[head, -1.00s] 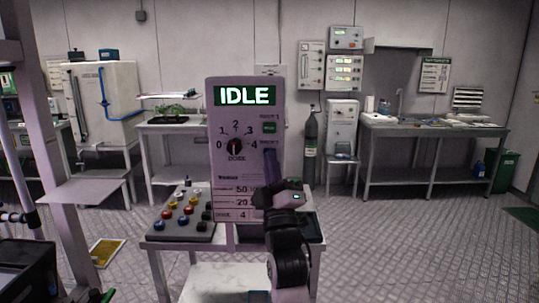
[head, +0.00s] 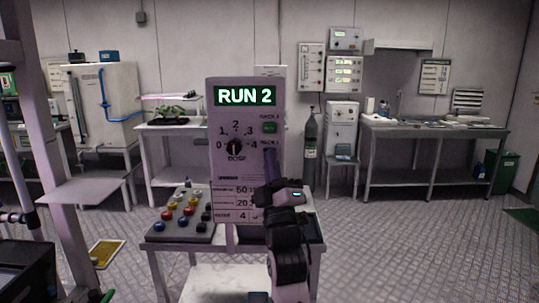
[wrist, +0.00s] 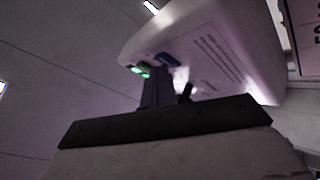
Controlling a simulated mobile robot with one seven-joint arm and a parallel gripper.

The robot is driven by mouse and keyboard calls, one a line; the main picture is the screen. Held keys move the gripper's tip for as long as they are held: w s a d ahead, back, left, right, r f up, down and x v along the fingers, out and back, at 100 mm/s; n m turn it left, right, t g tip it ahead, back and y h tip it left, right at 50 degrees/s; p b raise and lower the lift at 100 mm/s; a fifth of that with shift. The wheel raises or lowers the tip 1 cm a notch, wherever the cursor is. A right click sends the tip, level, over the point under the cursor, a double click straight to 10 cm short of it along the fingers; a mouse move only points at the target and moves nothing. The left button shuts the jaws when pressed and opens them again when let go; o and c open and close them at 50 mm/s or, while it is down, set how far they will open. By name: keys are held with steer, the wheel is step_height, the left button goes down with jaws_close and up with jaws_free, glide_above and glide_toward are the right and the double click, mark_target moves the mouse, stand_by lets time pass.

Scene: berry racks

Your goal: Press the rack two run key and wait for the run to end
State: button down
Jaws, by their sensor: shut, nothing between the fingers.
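The control panel (head: 222,165) stands upright on the small table. Its display (head: 245,96) reads "RUN 2" in lit letters. The dose dial (head: 236,148) sits below the display, among the numbers 0 to 4. A green key (head: 269,127) shows at the panel's upper right. My gripper (head: 269,153) is shut and empty, its fingertips at the panel's right side just below that key. The lower key there is hidden behind the fingers. In the wrist view, the fingers (wrist: 157,92) reach the panel face beside a lit green spot (wrist: 143,71) and a dark blue key (wrist: 167,60). Contact is hard to tell.
A tray of coloured knobs (head: 182,214) lies left of the panel on the small table (head: 160,246). A rack post and shelf (head: 88,190) stand at the left. Benches, a gas cylinder (head: 311,150) and wall boxes line the back.

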steer(key=shift+s, duration=0.85)
steer(key=shift+s+b, duration=0.75)
steer(key=shift+s, duration=1.75)
